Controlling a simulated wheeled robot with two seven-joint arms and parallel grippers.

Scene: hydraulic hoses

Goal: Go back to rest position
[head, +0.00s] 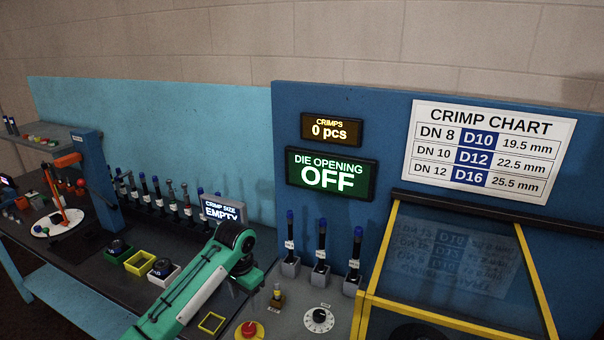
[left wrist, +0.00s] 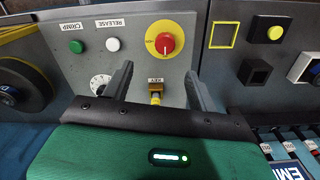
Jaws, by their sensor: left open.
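My left arm (head: 185,295), green with black joints, reaches in from the bottom of the head view and ends above the console. My left gripper (left wrist: 157,88) is open, with its two dark fingers apart in the left wrist view. A brass key switch (left wrist: 155,90) with a yellow part shows between the fingers in that picture, with gaps on both sides. It also shows in the head view (head: 277,296), just right of my wrist. The fingertips are not clear in the head view. My right gripper is not in view.
Three blue-topped hoses (head: 321,245) stand behind. A yellow-framed guard (head: 450,308) is at right. Small bins (head: 139,263) and the "EMPTY" display (head: 223,211) are near my arm.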

